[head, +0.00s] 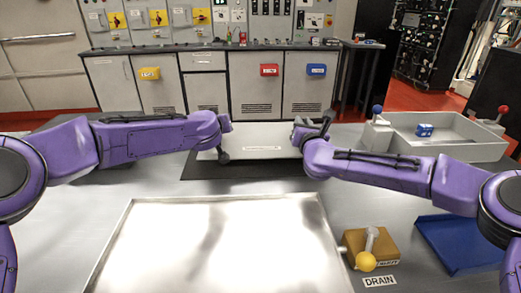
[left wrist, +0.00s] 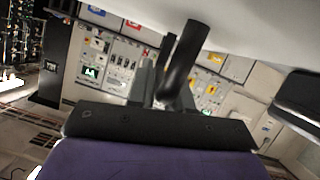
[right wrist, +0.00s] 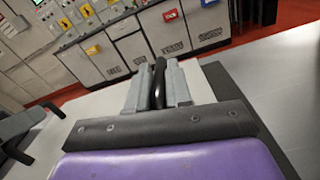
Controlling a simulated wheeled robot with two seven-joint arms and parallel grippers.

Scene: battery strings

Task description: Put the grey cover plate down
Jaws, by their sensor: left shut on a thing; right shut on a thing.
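The grey cover plate (head: 262,141), pale with a small label on its front, is level above or on a dark mat (head: 250,172); I cannot tell whether they touch. My left gripper (head: 223,150) is at its left end, shut on a black handle (left wrist: 186,62). My right gripper (head: 308,128) is at its right end, shut on another black handle, which shows in the right wrist view (right wrist: 159,78). The arms hide parts of both plate ends.
A large shiny metal tray (head: 112,245) fills the front. Right of it are a yellow block (head: 383,246) with a lever, a DRAIN label (head: 380,281) and a blue tray (head: 440,250).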

